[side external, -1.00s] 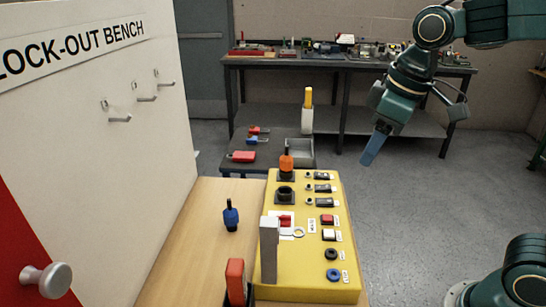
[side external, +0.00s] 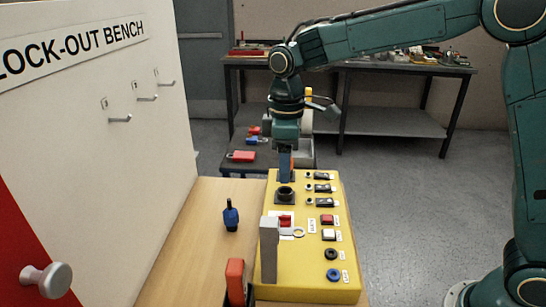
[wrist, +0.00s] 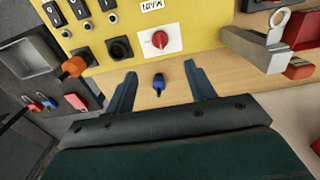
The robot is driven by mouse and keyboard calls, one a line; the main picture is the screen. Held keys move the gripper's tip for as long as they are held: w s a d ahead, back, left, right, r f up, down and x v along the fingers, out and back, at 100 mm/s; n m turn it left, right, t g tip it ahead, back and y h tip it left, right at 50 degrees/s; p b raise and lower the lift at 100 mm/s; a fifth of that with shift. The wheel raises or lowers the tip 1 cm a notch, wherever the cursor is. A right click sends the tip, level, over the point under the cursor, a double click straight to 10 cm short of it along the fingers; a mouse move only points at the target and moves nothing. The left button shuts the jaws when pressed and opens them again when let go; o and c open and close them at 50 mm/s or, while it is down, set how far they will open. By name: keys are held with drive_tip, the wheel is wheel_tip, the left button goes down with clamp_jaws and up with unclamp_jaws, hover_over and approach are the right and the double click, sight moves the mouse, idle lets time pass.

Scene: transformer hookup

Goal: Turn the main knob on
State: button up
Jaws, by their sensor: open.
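The main knob is a red rotary knob (wrist: 159,39) on a white plate at the edge of the yellow panel, beside a label that appears to read MAIN. It also shows in the side view (side external: 285,221), partly behind a grey upright part. Its on or off position is not readable. My gripper (wrist: 160,69) is open and empty, pointing down. In the wrist view the knob lies just beyond the gap between the fingertips, apart from them.
A blue, black-stemmed piece (side external: 231,215) sits on the wooden bench left of the panel. The grey upright part (side external: 269,250) and a red block (side external: 235,280) stand nearer the camera. The orange handle (wrist: 73,66) and a black socket (wrist: 119,48) are beside the knob.

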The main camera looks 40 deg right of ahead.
sight(284, 216)
drive_tip(key=shift+f, duration=0.1)
wheel_tip(284, 216, down, 14)
drive_tip(key=shift+r, duration=0.15)
idle(0.8)
drive_tip(key=shift+c, duration=0.2)
drive_tip(key=c, duration=0.9)
